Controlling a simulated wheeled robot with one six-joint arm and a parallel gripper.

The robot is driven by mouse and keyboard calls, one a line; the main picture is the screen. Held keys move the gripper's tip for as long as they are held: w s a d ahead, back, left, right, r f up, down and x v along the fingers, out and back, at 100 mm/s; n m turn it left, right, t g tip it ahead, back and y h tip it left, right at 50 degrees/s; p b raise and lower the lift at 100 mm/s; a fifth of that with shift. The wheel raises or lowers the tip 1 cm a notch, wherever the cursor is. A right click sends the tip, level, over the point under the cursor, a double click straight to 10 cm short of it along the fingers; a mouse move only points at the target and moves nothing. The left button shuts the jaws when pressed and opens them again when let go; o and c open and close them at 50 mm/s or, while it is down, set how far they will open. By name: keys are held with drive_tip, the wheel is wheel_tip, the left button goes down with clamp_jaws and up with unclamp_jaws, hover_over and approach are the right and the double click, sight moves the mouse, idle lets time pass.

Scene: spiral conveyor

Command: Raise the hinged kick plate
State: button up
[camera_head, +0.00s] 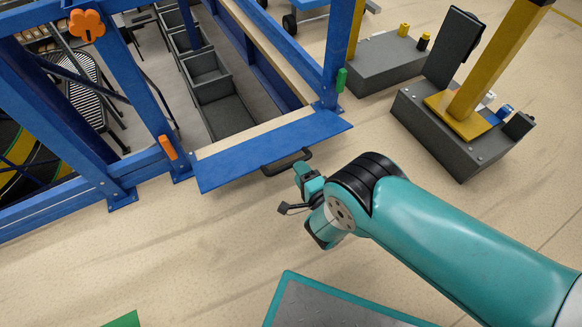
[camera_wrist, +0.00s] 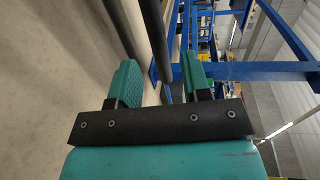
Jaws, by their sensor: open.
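The hinged kick plate (camera_head: 275,150) is a flat blue panel across the foot of the blue frame, low over the floor, in the head view. A black handle (camera_head: 287,164) sticks out from its front edge. My gripper (camera_head: 293,190) is just in front of the handle, its jaws spread. In the wrist view my gripper (camera_wrist: 160,82) shows two green fingers apart. A dark bar (camera_wrist: 155,35), likely the handle, runs into the gap between them. I cannot tell whether it touches a finger.
Blue posts with an orange latch (camera_head: 168,147) and a green tab (camera_head: 341,79) flank the plate. Grey bins (camera_head: 225,112) stand behind it. A grey block with a yellow post (camera_head: 460,120) stands at right. A teal-edged grey mat (camera_head: 320,305) lies in front.

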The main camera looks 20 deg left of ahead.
sight(276, 149)
drive_tip(key=b+x, duration=0.2)
drive_tip(key=b, duration=0.2)
drive_tip(key=b+x, duration=0.1)
drive_tip(key=b, duration=0.4)
drive_tip(key=shift+w+a+f, duration=0.2)
drive_tip(key=shift+w+f, duration=0.1)
drive_tip(key=b+x, duration=0.1)
drive_tip(key=x, duration=0.1)
drive_tip(key=shift+w+a+r+b, duration=0.2)
drive_tip(key=shift+a+r+b, duration=0.1)
drive_tip(key=shift+b, duration=0.1)
clamp_jaws()
